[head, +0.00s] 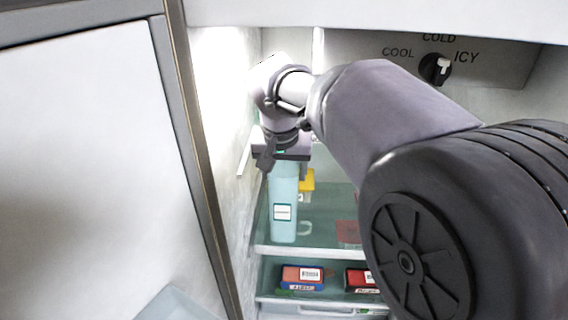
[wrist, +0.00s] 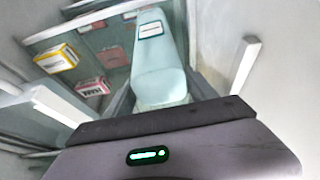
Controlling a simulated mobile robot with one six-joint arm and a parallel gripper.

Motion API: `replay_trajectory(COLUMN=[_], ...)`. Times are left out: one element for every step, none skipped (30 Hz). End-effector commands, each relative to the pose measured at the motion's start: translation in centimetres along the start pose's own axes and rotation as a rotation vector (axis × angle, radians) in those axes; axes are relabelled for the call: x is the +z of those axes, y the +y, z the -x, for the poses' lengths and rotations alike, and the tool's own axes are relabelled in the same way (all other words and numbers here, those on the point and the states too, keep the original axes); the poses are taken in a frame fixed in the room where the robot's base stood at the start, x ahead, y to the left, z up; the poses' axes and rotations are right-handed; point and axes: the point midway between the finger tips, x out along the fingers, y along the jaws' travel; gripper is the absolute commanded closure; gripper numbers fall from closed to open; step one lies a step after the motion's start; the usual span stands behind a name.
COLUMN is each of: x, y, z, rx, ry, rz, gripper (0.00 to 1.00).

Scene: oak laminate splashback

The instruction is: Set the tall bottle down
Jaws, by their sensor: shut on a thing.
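The tall bottle (head: 284,190) is pale blue with a small white label and looks upright inside a fridge. My gripper (head: 283,154) is shut on its upper part, from above. In the wrist view the bottle (wrist: 157,72) runs away from the jaws, its label towards the far end. The bottle's base shows just above the front edge of a glass shelf (head: 330,251). I cannot tell whether it touches the shelf. The fingertips are mostly hidden.
A yellow box (head: 307,181) stands behind the bottle to the right. A red box (head: 348,232) is farther right, partly behind my arm. Boxes, one red and blue (head: 302,278), lie on the shelf below. The fridge's left wall (head: 232,110) is close beside my gripper.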

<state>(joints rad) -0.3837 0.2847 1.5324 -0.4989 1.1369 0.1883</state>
Motion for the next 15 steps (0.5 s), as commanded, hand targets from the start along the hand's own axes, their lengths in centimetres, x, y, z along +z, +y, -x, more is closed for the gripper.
replay_trajectory(x=[-0.1, -0.08, -0.02, 0.01, 0.05, 0.11, 0.1, 0.09, 0.09, 0.09, 0.09, 0.09, 0.09, 0.09, 0.09], y=[-0.01, -0.01, -0.01, -0.01, -0.01, 0.0, 0.0, 0.0, 0.0, 0.0, 0.0, 0.0, 0.0, 0.0, 0.0], z=[0.12, 0.06, -0.07, -0.16, -0.24, -0.25, -0.23, -0.22, -0.22, -0.22, -0.22, -0.22, -0.22, -0.22, -0.22], rx=[-0.001, -0.001, -0.001, -0.001, -0.001, 0.0, 0.0, 0.0, 0.0, 0.0, 0.0, 0.0, 0.0, 0.0, 0.0], ry=[0.004, 0.004, 0.004, 0.004, 0.004, 0.0, 0.0, 0.0, 0.0, 0.0, 0.0, 0.0, 0.0, 0.0, 0.0], rz=[0.0, 0.0, 0.0, 0.0, 0.0, 0.0, 0.0, 0.0, 0.0, 0.0, 0.0, 0.0, 0.0, 0.0, 0.0], gripper=[1.0, 1.0, 1.0, 1.0, 1.0, 0.27, 0.21, 0.15, 0.13, 0.13, 0.13, 0.13, 0.13, 0.13, 0.13])
